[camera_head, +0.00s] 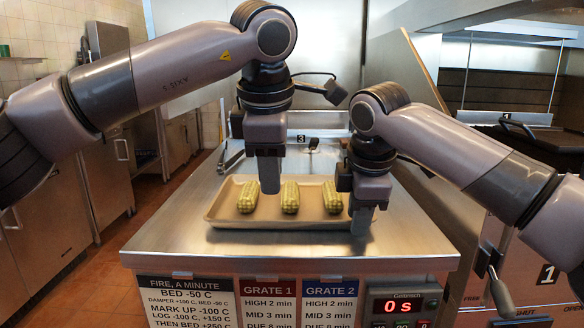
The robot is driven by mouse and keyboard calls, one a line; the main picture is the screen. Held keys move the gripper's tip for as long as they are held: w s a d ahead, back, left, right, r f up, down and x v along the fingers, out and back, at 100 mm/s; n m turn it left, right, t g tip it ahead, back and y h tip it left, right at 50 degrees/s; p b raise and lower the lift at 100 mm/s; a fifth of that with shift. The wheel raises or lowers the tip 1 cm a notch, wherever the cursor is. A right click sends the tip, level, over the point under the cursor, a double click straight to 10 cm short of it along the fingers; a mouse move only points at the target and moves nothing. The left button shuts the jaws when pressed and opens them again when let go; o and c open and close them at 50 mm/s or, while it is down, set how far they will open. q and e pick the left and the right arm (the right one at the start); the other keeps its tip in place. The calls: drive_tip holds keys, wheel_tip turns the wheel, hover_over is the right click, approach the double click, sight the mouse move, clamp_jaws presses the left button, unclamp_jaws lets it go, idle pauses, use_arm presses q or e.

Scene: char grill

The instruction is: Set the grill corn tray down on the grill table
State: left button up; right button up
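The corn tray (290,222) is a shallow beige tray on the steel grill table (180,235). It looks level and appears to rest on the tabletop. Three yellow-green corn cobs lie in it: left (248,198), middle (290,198) and right (332,198). My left gripper (269,190) points down over the tray, between the left and middle cobs. My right gripper (362,232) points down at the tray's right end and hides part of that end. I cannot tell whether either gripper touches the tray, and finger gaps are not visible.
The tabletop is bare left of the tray and along the front edge. A timer reading 0 s (403,304) and instruction panels (270,300) are on the front. A lever (495,275) stands at the right. Cabinets (110,150) line the left wall.

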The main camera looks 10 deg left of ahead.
drive_tip(key=shift+r, duration=0.15)
use_arm(q)
drive_tip(key=shift+v, duration=1.15)
use_arm(e)
drive_tip(key=v, duration=1.1)
drive_tip(key=shift+s+r, duration=0.15)
drive_tip(key=shift+r, duration=0.2)
